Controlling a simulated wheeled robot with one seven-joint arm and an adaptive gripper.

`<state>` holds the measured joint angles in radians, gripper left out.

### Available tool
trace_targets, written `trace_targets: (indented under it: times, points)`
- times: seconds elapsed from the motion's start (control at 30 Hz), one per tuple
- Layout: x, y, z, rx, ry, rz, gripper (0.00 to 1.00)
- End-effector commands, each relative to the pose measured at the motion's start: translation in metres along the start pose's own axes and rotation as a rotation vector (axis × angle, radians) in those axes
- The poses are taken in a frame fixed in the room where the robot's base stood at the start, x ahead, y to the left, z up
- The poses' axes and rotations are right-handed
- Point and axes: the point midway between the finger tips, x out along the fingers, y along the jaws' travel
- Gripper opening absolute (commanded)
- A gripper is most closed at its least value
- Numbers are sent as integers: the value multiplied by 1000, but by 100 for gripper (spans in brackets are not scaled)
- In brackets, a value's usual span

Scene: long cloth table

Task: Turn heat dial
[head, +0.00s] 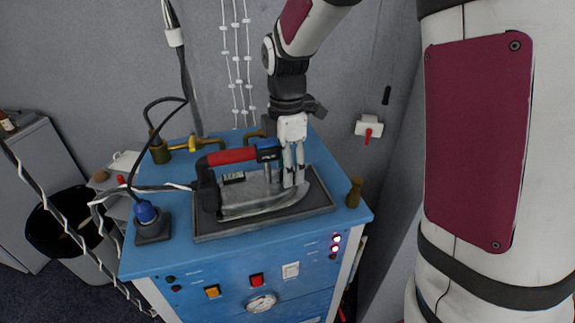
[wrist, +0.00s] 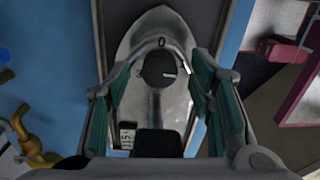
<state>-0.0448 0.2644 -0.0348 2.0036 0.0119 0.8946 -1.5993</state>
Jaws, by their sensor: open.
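The iron (head: 262,197) has a grey body and a red-and-black handle. It lies on a dark rest plate (head: 215,231) on a blue worktop. In the wrist view the heat dial (wrist: 158,66) is a dark round knob on top of the iron's body (wrist: 160,25). A "0" mark sits just above the dial, and the dial's white line points right. My gripper (head: 293,172) is over the iron, pointing down. In the wrist view my gripper (wrist: 160,72) is open, with one finger on each side of the dial and visible gaps between. In the head view the dial is hidden.
The blue station (head: 225,275) has buttons and a gauge (head: 262,303) on its front. A brass post (head: 355,192) stands at the right edge. A cable runs to the handle.

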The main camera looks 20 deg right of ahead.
Motion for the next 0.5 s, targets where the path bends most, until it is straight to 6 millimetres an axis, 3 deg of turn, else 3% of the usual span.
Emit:
trace_targets:
  times: [0.33,0.5]
  points:
    - [4,0,0,0,0,1,49]
    - [4,0,0,0,0,1,10]
